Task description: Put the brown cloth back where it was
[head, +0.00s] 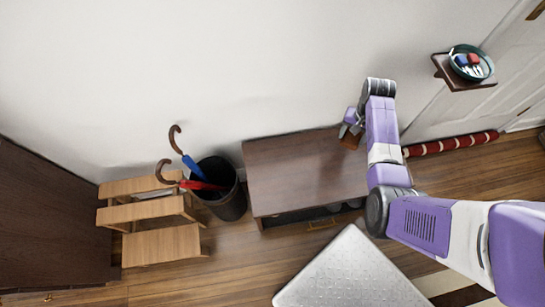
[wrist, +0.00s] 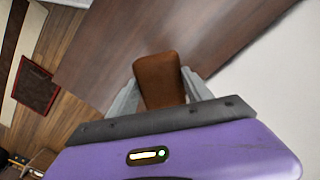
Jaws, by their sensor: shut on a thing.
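The brown cloth (wrist: 159,70) shows in the wrist view as a small, smooth reddish-brown piece between the two grey fingers of my gripper (wrist: 162,84). The fingers are shut on it. In the head view my gripper (head: 350,128) is over the right end of a dark wooden cabinet (head: 290,165), near the wall. Only a small brown bit of the cloth (head: 350,141) shows there, partly hidden by my arm. I cannot tell whether the cloth touches the cabinet top.
The rest of the cabinet top is bare. A black bin (head: 228,203) with red and blue umbrellas and a wooden step stool (head: 160,245) stand to its left. A pale padded slab (head: 350,275) lies in front. A wall shelf (head: 452,77) holds a bowl (head: 486,73).

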